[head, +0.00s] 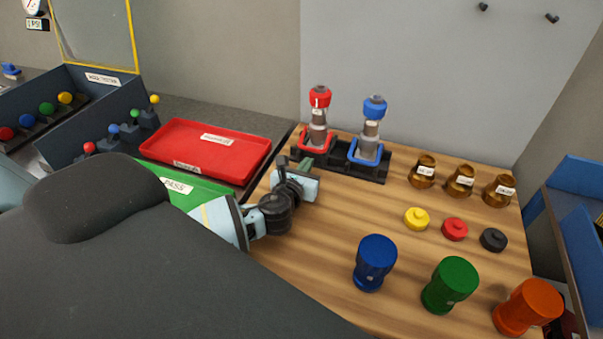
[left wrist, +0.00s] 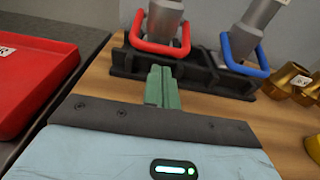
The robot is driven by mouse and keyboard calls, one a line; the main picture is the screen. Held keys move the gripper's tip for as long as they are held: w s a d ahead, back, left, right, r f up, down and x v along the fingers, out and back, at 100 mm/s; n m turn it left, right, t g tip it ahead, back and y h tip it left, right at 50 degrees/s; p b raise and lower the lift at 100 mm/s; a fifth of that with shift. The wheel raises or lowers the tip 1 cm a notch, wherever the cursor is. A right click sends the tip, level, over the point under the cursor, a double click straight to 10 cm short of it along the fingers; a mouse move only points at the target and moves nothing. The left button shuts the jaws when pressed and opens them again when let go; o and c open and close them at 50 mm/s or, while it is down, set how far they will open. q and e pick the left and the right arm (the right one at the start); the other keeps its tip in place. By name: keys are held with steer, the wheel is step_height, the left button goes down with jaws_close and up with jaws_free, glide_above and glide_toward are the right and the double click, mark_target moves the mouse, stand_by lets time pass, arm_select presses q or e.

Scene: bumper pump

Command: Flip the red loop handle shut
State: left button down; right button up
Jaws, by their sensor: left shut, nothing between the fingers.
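The red loop handle (head: 303,139) hangs around the lower front of the left pump, which has a red cap (head: 320,94). In the left wrist view the red loop handle (left wrist: 158,48) slants down toward me, its front bar over the edge of the black rack (left wrist: 190,72). My left gripper (head: 304,165) has its green fingers pressed together and empty. In the left wrist view these fingers (left wrist: 159,84) point at the rack just below the red bar; I cannot tell whether they touch it. My right gripper is not in view.
The blue loop handle (head: 366,159) sits around the right pump in the same rack. A red tray (head: 180,147) lies to the left. Bronze pieces, small caps and coloured cups such as the blue cup (head: 375,262) stand right of my arm. The wooden bench (head: 320,215) is bare between.

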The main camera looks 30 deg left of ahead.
arm_select(q)
steer(key=shift+x, duration=1.5)
steer(key=shift+w, duration=0.1)
